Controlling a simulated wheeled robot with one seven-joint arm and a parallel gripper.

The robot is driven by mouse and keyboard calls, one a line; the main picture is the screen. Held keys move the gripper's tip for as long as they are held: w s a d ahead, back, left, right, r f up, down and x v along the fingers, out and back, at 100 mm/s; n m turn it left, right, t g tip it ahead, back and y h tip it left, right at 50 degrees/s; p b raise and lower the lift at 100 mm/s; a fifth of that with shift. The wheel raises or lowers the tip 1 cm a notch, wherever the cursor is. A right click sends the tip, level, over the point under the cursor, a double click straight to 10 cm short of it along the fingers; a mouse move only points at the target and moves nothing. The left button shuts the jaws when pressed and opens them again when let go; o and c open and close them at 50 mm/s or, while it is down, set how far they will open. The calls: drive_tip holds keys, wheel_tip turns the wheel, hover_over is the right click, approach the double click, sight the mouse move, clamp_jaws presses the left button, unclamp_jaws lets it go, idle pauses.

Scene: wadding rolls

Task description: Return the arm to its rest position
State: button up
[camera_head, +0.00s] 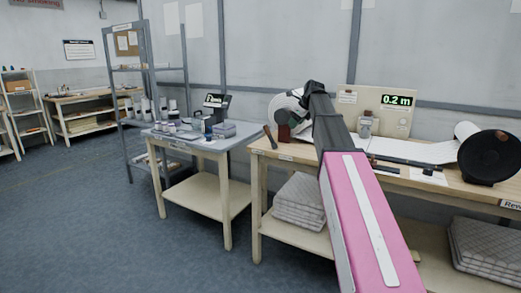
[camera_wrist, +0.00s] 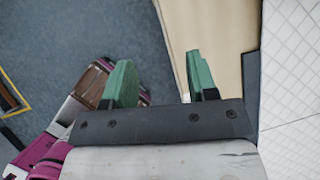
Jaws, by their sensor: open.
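My arm, pink and dark grey, reaches from the lower right of the head view toward the wooden workbench (camera_head: 385,180). My gripper (camera_wrist: 158,85) shows in the wrist view with its two green fingers spread apart and nothing between them. In the head view the gripper end is mostly hidden behind the arm, near the bench's left end. Below the fingers the wrist view shows blue floor, a beige bench part (camera_wrist: 215,40) and pink parts of my own body.
A white wadding roll (camera_head: 285,105) stands behind my arm, and a black reel (camera_head: 489,157) at the right with white sheet. Quilted pads (camera_head: 298,205) lie on the lower shelf. A grey-topped table (camera_head: 185,141) holds small items. Floor at left is free.

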drive_tip(key=s+f+n+g+h, duration=0.1)
drive_tip(key=s+f+n, duration=0.35)
drive_tip(key=f, duration=0.45)
drive_tip(key=s+d+f+n+g, duration=0.1)
drive_tip(key=s+f+n, duration=0.35)
drive_tip(key=f, duration=0.55)
drive_tip(key=s+f+n+h, duration=0.1)
drive_tip(key=s+f+n, duration=0.3)
drive_tip(key=f, duration=0.5)
drive_tip(key=s+d+f+n+g+h, duration=0.1)
drive_tip(key=s+f+n+g, duration=0.1)
drive_tip(key=s+f+n, duration=1)
drive_tip(key=s+f, duration=0.5)
drive_tip(key=s, duration=0.3)
drive_tip(key=shift+d+f+g+h, duration=0.3)
drive_tip(key=shift+d+f+h, duration=0.05)
drive_tip(key=shift+h, duration=0.05)
